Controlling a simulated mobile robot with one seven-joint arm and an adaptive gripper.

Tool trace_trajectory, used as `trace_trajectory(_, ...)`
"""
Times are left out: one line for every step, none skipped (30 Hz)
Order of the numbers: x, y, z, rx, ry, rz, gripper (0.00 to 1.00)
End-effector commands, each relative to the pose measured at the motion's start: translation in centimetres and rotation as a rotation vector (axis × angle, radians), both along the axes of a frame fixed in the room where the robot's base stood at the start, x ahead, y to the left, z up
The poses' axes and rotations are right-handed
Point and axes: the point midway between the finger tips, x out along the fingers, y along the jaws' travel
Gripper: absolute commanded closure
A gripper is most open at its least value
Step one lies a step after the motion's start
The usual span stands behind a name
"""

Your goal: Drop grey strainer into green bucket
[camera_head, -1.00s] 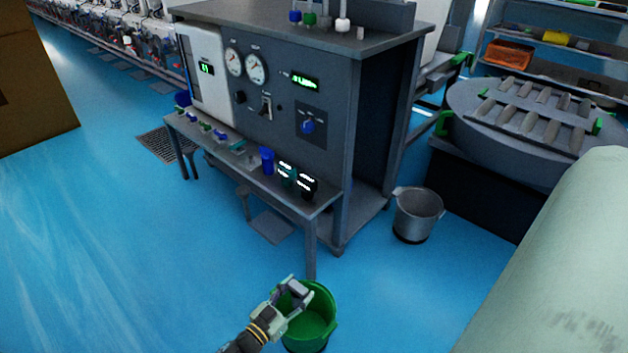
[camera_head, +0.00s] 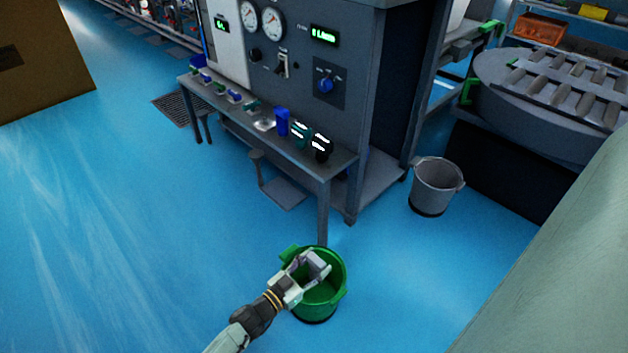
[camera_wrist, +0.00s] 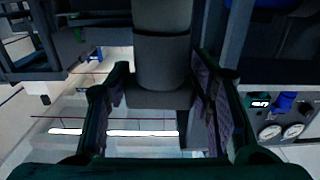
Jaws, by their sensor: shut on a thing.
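The green bucket (camera_head: 333,294) stands on the blue floor in the lower middle of the head view, in front of the bench. My gripper (camera_head: 312,266) is over the bucket's opening, near its left and far rim. In the wrist view the fingers (camera_wrist: 160,97) stand either side of a grey, rounded piece (camera_wrist: 162,62), which looks like the grey strainer. My gripper is shut on it. In the head view the strainer is small and hard to tell apart from the grey fingers. My gripper hides part of the bucket's inside.
A dark grey bench (camera_head: 335,168) with small parts and a blue cup (camera_head: 282,122) stands behind the bucket. A grey bucket (camera_head: 436,187) is to the right. A large pale green surface (camera_head: 560,260) fills the lower right.

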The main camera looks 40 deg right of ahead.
Motion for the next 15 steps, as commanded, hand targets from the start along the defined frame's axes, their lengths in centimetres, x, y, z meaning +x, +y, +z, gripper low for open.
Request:
trace_trajectory(-0.01,-0.01,0.11,-0.001,0.0,0.0,0.82)
trace_trajectory(0.0,-0.01,0.11,-0.001,0.0,0.0,0.82)
trace_trajectory(-0.01,-0.01,0.11,-0.001,0.0,0.0,0.82)
trace_trajectory(-0.01,-0.01,0.11,-0.001,0.0,0.0,0.49)
trace_trajectory(-0.01,-0.01,0.11,-0.001,0.0,0.0,0.47)
trace_trajectory(0.0,-0.01,0.11,-0.001,0.0,0.0,0.45)
trace_trajectory(0.0,-0.01,0.11,-0.001,0.0,0.0,0.43)
trace_trajectory(0.0,-0.01,0.11,-0.001,0.0,0.0,0.41)
trace_trajectory(0.0,-0.01,0.1,-0.001,0.0,0.0,0.38)
trace_trajectory(0.0,-0.01,0.1,-0.001,0.0,0.0,0.36)
trace_trajectory(0.0,-0.01,0.1,-0.001,0.0,0.0,0.34)
trace_trajectory(0.0,-0.01,0.1,-0.001,0.0,0.0,0.31)
trace_trajectory(0.0,0.0,0.09,-0.001,0.0,0.0,0.29)
trace_trajectory(0.0,0.0,0.09,-0.001,0.0,0.0,0.28)
trace_trajectory(0.0,0.0,0.09,-0.001,0.0,0.0,0.28)
